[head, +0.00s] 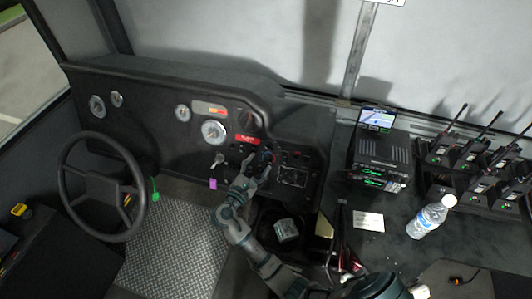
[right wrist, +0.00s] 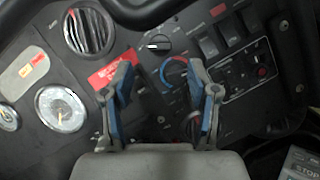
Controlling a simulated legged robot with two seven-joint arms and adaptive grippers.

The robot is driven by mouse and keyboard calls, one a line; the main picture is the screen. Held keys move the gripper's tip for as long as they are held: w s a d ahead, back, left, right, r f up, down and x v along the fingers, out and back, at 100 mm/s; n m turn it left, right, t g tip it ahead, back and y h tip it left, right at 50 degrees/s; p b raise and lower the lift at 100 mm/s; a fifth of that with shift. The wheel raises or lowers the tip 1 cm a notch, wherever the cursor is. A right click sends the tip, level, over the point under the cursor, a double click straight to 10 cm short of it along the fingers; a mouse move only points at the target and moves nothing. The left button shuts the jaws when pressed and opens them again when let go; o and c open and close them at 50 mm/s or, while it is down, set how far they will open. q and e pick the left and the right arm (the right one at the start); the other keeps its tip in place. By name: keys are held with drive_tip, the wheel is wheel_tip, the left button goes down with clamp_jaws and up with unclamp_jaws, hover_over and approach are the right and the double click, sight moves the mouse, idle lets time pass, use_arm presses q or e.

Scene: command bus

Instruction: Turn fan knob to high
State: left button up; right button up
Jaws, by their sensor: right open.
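In the right wrist view a black round knob (right wrist: 158,43) with a pale pointer line sits on the dark dash panel, above and beyond my fingertips. Below it is a second dial with a blue and red arc (right wrist: 174,72), partly hidden by my right finger. I cannot read the labels to tell for certain which is the fan knob. My right gripper (right wrist: 162,78) is open and empty, its two blue-padded fingers spread in front of the panel. In the head view my right gripper (head: 257,163) is close to the dash controls and hides some of them. My left gripper is out of view.
Rocker switches (right wrist: 218,41) lie right of the knob, and a red label (right wrist: 116,70) and round vent (right wrist: 89,32) lie left. The steering wheel (head: 102,187) is at the left. A radio (head: 380,155), water bottle (head: 431,216) and several handheld radios stand on the right counter.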

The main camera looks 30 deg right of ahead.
sight(269, 150)
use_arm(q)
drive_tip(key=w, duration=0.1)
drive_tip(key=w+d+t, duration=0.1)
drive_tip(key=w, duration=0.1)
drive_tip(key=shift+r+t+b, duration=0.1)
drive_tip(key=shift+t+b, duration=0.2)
use_arm(e)
drive_tip(key=x, duration=0.6)
drive_tip(key=shift+w+d, duration=0.1)
drive_tip(key=shift+d, duration=0.1)
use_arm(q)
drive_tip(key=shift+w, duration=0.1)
use_arm(e)
clamp_jaws()
